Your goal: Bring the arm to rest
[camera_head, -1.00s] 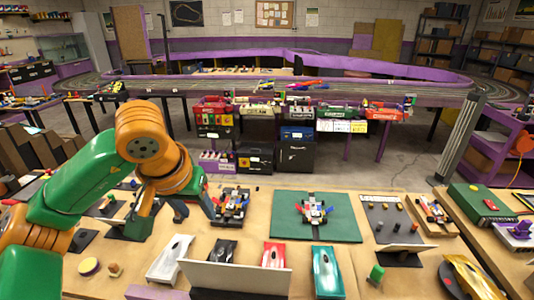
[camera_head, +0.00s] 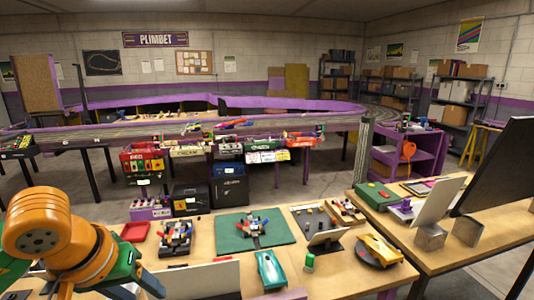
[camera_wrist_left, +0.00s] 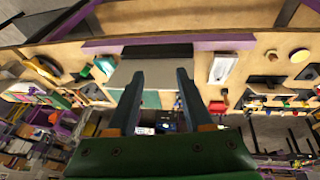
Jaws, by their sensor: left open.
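My left arm shows at the lower left of the head view, with an orange joint (camera_head: 45,232) and green links. Its lower part and gripper are over the near left of the wooden table (camera_head: 196,252), partly cut off or hidden there. In the left wrist view my left gripper (camera_wrist_left: 158,80) has its two dark fingers spread apart with nothing between them. A pale upright panel (camera_wrist_left: 128,70) and the table's edge lie beyond the fingers. My right arm and gripper are in neither view.
On the table are a green mat (camera_head: 228,227) with a small car, a teal car body (camera_head: 271,270), a red tray (camera_head: 135,231), a gold car body (camera_head: 381,250) and a white panel (camera_head: 190,280). A second table (camera_head: 440,238) stands right. A purple-edged track (camera_head: 300,104) runs behind.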

